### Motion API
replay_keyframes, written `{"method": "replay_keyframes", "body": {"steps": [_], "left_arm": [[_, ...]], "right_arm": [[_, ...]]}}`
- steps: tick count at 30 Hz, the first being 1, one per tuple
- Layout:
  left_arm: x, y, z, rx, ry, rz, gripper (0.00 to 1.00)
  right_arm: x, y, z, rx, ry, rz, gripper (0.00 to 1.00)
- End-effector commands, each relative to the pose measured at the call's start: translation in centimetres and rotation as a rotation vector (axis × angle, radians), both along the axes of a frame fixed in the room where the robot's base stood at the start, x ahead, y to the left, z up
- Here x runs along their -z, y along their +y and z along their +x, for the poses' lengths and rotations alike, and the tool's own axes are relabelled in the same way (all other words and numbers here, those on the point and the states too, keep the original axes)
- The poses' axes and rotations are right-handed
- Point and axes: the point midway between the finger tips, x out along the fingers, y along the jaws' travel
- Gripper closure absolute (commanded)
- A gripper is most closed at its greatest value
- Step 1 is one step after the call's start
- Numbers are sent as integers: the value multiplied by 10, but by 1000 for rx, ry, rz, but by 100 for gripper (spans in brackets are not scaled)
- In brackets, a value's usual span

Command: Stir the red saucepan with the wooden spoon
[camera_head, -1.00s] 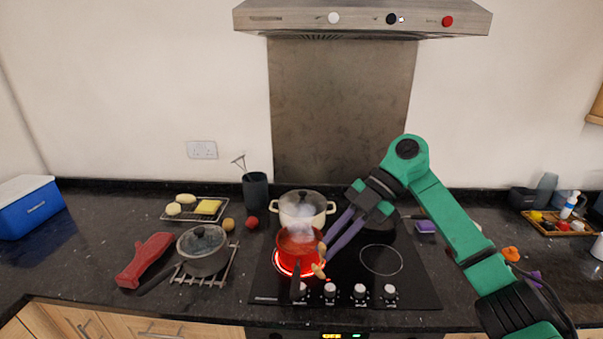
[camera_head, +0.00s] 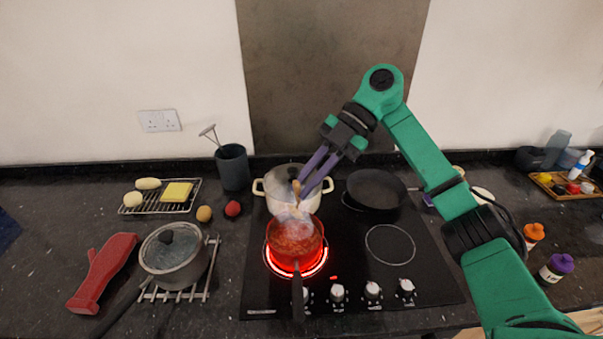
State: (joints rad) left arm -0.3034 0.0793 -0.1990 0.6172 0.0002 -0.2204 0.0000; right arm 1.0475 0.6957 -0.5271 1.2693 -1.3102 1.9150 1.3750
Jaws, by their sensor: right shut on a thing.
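The red saucepan (camera_head: 312,250) stands on a glowing red ring at the front left of the hob, with its dark handle toward me. It holds reddish contents, and steam blurs the area above it. My right gripper (camera_head: 303,187) is above and behind the saucepan, its purple fingers shut on the wooden spoon (camera_head: 296,192). The spoon is roughly upright over the back of the saucepan. Steam blurs its lower end, so I cannot tell whether it touches the contents. My left gripper is not in view.
A cream lidded pot (camera_head: 272,187) stands right behind the saucepan, and a black frying pan (camera_head: 376,190) at the back right. A grey lidded pan (camera_head: 173,262) and a red mitt-like item (camera_head: 104,272) lie left. The front right ring (camera_head: 390,244) is bare.

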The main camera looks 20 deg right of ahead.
Motion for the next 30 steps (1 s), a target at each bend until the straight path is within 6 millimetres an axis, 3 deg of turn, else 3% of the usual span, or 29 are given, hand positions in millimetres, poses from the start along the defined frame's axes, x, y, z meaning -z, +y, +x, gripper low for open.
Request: {"method": "replay_keyframes", "body": {"steps": [1,6,13,17,24,30], "left_arm": [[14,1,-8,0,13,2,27],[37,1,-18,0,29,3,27],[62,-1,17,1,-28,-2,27],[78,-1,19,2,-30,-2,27],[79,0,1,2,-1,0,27],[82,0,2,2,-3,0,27]], "right_arm": [[11,1,-3,-1,0,0,100],[23,4,-15,-2,0,-1,100],[38,8,-31,-1,0,0,100],[47,11,-41,-1,-1,-1,100],[66,7,-27,2,3,-1,100],[87,3,-14,2,3,-3,100]]}}
